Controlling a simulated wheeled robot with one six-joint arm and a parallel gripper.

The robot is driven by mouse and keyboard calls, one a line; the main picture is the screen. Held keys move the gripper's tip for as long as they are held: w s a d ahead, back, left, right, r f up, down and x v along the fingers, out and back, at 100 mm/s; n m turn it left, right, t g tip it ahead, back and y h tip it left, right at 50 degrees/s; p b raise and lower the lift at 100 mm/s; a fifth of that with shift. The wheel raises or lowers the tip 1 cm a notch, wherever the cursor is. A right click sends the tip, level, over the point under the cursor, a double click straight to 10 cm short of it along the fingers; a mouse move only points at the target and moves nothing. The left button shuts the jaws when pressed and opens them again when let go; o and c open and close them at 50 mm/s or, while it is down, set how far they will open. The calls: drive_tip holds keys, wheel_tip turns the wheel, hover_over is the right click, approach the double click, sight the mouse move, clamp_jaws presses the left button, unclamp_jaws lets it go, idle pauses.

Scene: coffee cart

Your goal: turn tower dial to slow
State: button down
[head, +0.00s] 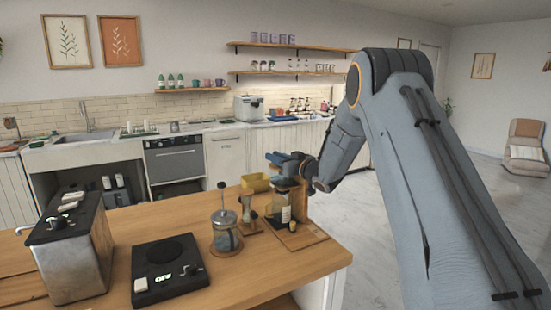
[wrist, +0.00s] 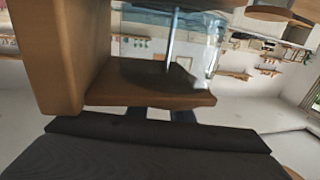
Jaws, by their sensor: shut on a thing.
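The drip tower (head: 303,208) stands at the right end of the wooden counter, with a wooden post, a wooden base and a glass vessel. My gripper (head: 284,160) is at its top, reaching in from the right. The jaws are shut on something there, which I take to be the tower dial. The dial is hidden, so its setting cannot be read. The wrist view shows the tower's wooden post (wrist: 62,50), a wooden shelf (wrist: 150,88) and clear glass close up. My fingertips (wrist: 168,116) are partly covered by the dark gripper body.
On the wooden counter (head: 215,290) stand a French press (head: 225,238), a black scale (head: 168,270) and a steel machine (head: 75,255), left of the tower. A yellow container (head: 256,182) sits behind it. A sink and a back counter line the wall. The right floor is open.

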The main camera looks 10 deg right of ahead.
drive_tip(key=shift+h+b, duration=0.3)
drive_tip(key=shift+b, duration=0.05)
drive_tip(key=m+h+b, duration=0.1)
drive_tip(key=m+t+h+b, duration=0.1)
drive_tip(key=shift+w+d+f+h, duration=0.15)
drive_tip(key=shift+w+d+h, duration=0.05)
drive_tip(key=shift+h, duration=0.1)
drive_tip(key=m+h+b, duration=0.2)
drive_tip(key=h, duration=0.1)
drive_tip(key=d+m+t+h+b, duration=0.1)
drive_tip(key=m+h+b, duration=0.1)
drive_tip(key=h, duration=0.1)
drive_tip(key=shift+w+d, duration=0.1)
drive_tip(key=shift+d, duration=0.05)
drive_tip(key=m+h, duration=0.1)
drive_tip(key=h, duration=0.1)
drive_tip(key=d+m+h, duration=0.1)
drive_tip(key=m+h, duration=0.1)
drive_tip(key=shift+h+b, duration=0.3)
drive_tip(key=shift+b, duration=0.05)
drive_tip(key=shift+s+d+m+g+h+p, duration=0.15)
drive_tip(key=shift+d+m+g+h+p, duration=0.15)
drive_tip(key=shift+m+g+h, duration=0.55)
drive_tip(key=shift+s+d+m+g+h+p, duration=0.25)
drive_tip(key=shift+m+h, duration=0.3)
drive_tip(key=shift+h, duration=0.6)
drive_tip(key=shift+w+r, duration=0.1)
drive_tip(key=shift+r, duration=0.1)
drive_tip(key=c, duration=1.6)
unclamp_jaws()
